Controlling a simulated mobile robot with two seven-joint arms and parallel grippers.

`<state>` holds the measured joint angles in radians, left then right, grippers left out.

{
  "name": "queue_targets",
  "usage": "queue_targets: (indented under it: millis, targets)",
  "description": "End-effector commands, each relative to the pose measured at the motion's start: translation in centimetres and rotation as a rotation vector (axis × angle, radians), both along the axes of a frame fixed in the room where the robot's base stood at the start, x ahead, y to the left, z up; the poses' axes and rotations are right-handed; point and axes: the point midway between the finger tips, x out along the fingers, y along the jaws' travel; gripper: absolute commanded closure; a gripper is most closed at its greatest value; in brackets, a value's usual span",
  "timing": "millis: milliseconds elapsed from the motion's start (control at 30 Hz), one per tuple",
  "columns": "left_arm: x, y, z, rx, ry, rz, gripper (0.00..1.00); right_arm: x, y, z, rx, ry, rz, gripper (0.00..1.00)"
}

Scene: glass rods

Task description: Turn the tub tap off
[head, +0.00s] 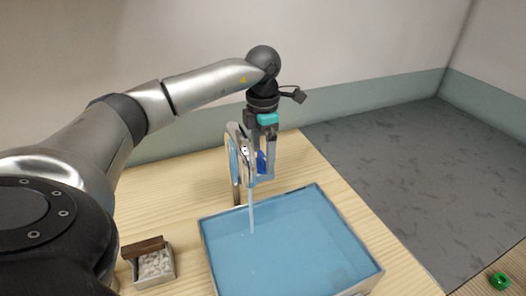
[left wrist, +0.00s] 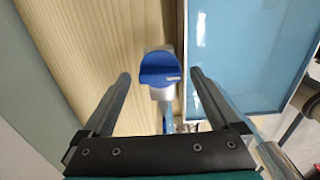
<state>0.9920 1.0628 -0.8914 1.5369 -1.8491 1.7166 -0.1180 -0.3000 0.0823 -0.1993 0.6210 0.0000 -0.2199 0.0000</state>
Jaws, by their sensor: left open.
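The tub tap (head: 235,165) stands on the wooden table at the tub's back left edge. A thin stream of water (head: 251,208) runs from it into the tub (head: 205,245), which holds blue water. The tap's blue handle (head: 261,161) shows partly behind my left gripper (head: 263,176). In the left wrist view the blue handle (left wrist: 160,70) lies between the two fingertips of my left gripper (left wrist: 160,74), with a gap on each side. The gripper is open, points down and holds nothing. My right gripper is out of view.
A small box (head: 153,270) with pale pieces and a brown block on its rim sits left of the tub. The bare wooden table (head: 300,158) is clear behind the tub.

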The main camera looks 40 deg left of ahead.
Motion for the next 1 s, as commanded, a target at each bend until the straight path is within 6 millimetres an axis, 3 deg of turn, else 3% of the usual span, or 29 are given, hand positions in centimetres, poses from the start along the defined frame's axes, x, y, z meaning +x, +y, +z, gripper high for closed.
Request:
queue_targets:
  millis: [100,867,1000]
  targets:
    - [0.0,-0.01,0.0,0.0,0.0,0.0,0.04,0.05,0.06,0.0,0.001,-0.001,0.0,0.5]
    - [0.02,-0.03,0.06,-0.001,0.0,0.0,0.9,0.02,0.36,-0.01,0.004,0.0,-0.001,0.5]
    - [0.02,-0.03,0.08,-0.001,0.0,-0.004,0.9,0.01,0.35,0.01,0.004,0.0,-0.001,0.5]
